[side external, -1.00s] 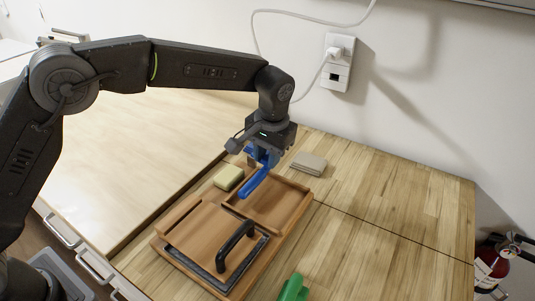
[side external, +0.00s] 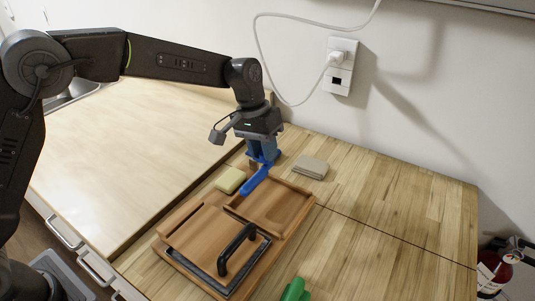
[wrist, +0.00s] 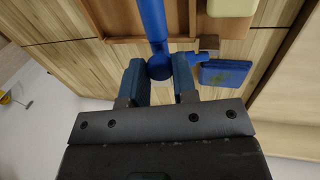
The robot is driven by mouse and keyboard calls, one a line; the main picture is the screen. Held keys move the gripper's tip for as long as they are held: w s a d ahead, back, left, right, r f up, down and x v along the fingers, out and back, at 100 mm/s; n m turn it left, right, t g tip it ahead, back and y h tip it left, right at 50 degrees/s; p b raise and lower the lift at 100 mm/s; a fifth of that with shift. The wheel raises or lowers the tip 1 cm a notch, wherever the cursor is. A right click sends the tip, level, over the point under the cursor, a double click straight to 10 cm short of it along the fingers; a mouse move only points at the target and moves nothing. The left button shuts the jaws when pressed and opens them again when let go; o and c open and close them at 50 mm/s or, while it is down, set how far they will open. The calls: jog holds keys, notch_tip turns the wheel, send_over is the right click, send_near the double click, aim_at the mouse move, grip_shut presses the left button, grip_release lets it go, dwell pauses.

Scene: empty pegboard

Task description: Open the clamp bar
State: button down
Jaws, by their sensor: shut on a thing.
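My gripper (side external: 262,158) has blue fingers and is at the far edge of the wooden tray (side external: 297,218). It is shut on a blue bar (side external: 254,184), which appears to be the clamp bar and slants down over the tray. In the wrist view the bar (wrist: 152,18) runs away from my gripper (wrist: 160,70), with its rounded end between the fingers. A flat blue piece (wrist: 224,73) lies just right of the fingers; I cannot tell how it joins the bar.
A green object (side external: 295,290) sits at the front. The right side of the wooden counter (side external: 400,225) is clear.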

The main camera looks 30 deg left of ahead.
jog(key=a+h, duration=0.1)
jog(key=h, duration=0.2)
jog(key=shift+a+r, duration=0.4)
jog(key=shift+w+a+f+g+h, duration=0.1)
jog(key=shift+a+h, duration=0.85)
jog(key=shift+h, duration=0.7)
jog(key=shift+s+a+g+h, duration=0.1)
jog(key=shift+a+h, duration=0.8)
jog(key=shift+h, duration=0.7)
jog(key=shift+w+a+f+g+h, duration=0.1)
jog(key=shift+a+h, duration=0.85)
jog(key=shift+h, duration=0.7)
jog(key=c, duration=0.9)
grip_release()
jog(key=shift+a, duration=0.1)
